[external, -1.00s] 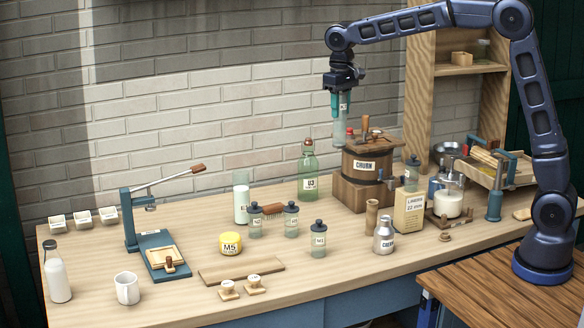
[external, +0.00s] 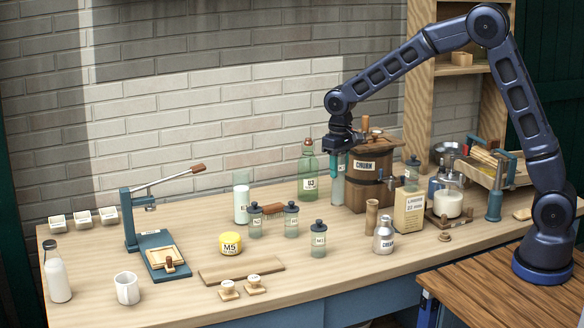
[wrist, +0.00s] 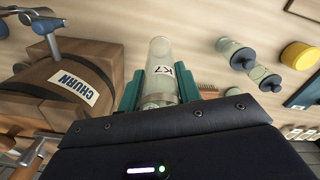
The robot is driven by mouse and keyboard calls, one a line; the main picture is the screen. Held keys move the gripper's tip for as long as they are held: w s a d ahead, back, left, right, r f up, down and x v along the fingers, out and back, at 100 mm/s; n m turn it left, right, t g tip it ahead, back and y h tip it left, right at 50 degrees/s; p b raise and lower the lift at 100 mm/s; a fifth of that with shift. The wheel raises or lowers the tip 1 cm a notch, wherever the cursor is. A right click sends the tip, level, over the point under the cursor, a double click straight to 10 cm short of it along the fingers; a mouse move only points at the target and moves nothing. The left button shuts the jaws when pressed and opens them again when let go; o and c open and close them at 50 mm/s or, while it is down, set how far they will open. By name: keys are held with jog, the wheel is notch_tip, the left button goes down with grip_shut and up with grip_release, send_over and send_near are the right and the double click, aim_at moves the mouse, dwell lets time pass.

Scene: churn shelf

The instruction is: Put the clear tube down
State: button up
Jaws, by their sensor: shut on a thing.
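The clear tube (wrist: 161,58) carries a K7 label and sits between the two teal fingers of my gripper (wrist: 160,88) in the wrist view. In the external view my gripper (external: 341,165) points down, and the tube (external: 338,191) hangs below it, low at the table top. It is between the green U3 bottle and the churn. My gripper is shut on the tube. I cannot tell whether the tube's bottom touches the table.
The wooden churn (external: 371,166) stands close on the right, on its block. The green bottle U3 (external: 308,178) stands close on the left. Lidded jars (external: 291,220) and a brush (external: 272,209) are farther left.

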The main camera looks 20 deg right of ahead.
notch_tip(320, 180, down, 7)
jog(key=shift+r, duration=0.2)
dwell(0.3)
jog(key=shift+f, duration=0.1)
jog(key=o, duration=1)
notch_tip(320, 180, up, 12)
